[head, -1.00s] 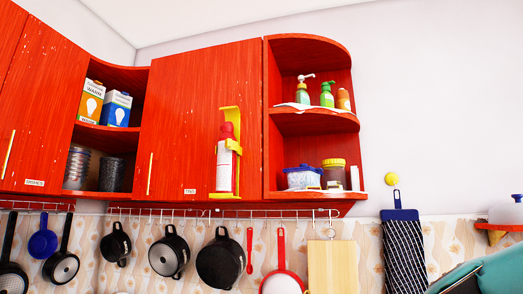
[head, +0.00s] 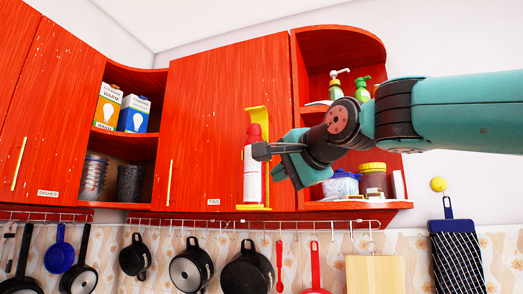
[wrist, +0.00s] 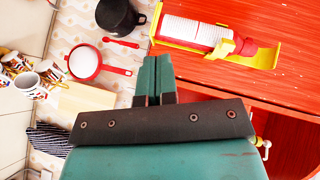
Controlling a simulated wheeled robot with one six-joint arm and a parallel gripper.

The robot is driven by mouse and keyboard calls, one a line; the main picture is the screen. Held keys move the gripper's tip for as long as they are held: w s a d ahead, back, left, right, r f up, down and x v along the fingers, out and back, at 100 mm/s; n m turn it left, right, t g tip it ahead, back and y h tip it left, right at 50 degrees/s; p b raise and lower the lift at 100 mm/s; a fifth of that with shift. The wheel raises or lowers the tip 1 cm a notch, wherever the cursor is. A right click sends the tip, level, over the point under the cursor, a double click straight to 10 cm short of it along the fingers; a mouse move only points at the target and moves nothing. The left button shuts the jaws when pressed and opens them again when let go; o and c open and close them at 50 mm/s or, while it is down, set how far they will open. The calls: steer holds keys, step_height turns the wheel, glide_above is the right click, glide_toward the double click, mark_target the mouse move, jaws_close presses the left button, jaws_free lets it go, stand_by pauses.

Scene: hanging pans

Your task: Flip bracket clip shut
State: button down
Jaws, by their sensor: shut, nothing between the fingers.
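A yellow bracket (head: 262,114) is fixed to the red cabinet door and holds an upright red-and-white canister (head: 251,183). In the wrist view the closed fingers (wrist: 152,68) lie beside the canister (wrist: 190,31), with a visible gap. The yellow clip (wrist: 240,45) shows near the canister's red top, by the bracket (wrist: 264,58). I cannot tell whether the clip is fully across the canister.
Corner shelves to the right hold bottles and jars (head: 373,180), partly behind my arm. Pans (head: 247,270) and a cutting board (head: 374,272) hang from a rail below the cabinet. A striped cloth (head: 457,258) hangs at the right. The door left of the bracket is clear.

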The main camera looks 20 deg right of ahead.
step_height(320, 180, up, 10)
steer(key=d+m+t+h, duration=0.1)
steer(key=d+m+t, duration=0.2)
steer(key=m, duration=0.1)
steer(key=w+a+p, duration=0.2)
steer(key=w+p, duration=0.6)
steer(key=w, duration=0.5)
steer(key=shift+w+a+f+p, duration=0.15)
steer(key=shift+w+a+p, duration=0.1)
steer(key=shift+a+p, duration=0.1)
steer(key=shift+m, duration=0.3)
